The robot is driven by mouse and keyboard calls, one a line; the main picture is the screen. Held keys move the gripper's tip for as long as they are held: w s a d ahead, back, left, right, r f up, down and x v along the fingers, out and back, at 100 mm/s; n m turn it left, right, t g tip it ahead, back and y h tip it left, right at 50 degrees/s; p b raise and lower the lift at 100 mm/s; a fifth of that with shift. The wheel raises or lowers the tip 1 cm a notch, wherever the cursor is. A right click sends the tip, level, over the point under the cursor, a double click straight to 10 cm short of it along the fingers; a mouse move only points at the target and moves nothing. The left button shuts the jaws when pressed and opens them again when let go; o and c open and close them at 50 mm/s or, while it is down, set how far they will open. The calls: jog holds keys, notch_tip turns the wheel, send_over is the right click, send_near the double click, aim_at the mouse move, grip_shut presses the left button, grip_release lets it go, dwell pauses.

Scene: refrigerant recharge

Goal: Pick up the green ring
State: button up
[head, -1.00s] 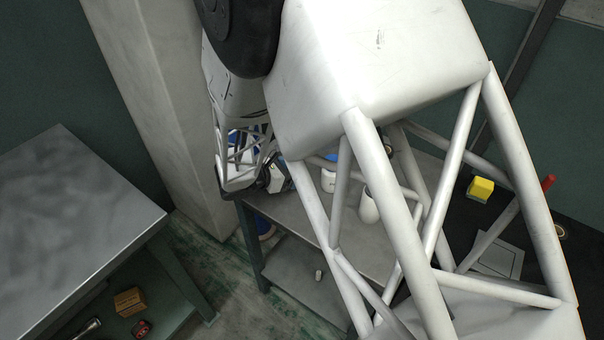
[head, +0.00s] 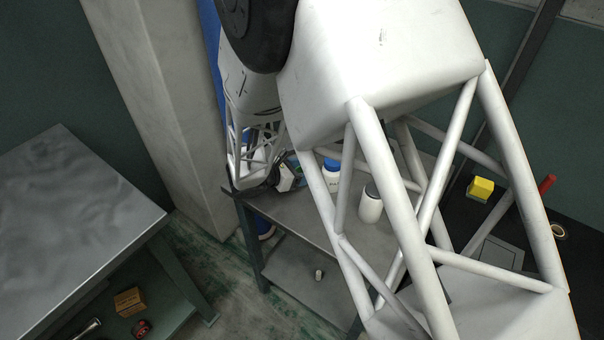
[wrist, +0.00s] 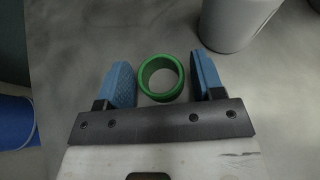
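The green ring (wrist: 161,95) shows in the wrist view, lying on a grey table surface (wrist: 150,30). My gripper (wrist: 164,75) is open, with one blue finger on each side of the ring. The left finger looks close to the ring and a small gap shows at the right; I cannot tell contact or height. In the head view my arm hides the ring, and my gripper's end shows only partly at the table's far left end.
A white canister (wrist: 236,20) stands just beyond the right finger. In the head view, a white bottle with a blue lid (head: 331,175) and a white canister (head: 370,205) stand on the table (head: 300,212). A yellow block (head: 481,189) lies on a black surface at right.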

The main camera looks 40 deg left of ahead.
jog(key=c, duration=0.7)
jog(key=shift+o, duration=0.2)
jog(key=shift+r, duration=0.15)
jog(key=shift+r, duration=0.9)
jog(key=shift+s+d+r, duration=0.2)
jog(key=shift+r, duration=0.55)
jog(key=s+d, duration=0.3)
jog(key=d, duration=0.1)
jog(key=s+d+r, duration=0.1)
jog(key=s+d, duration=0.6)
jog(key=shift+d+r, duration=0.3)
jog(key=shift+d, duration=0.05)
jog(key=shift+f, duration=0.1)
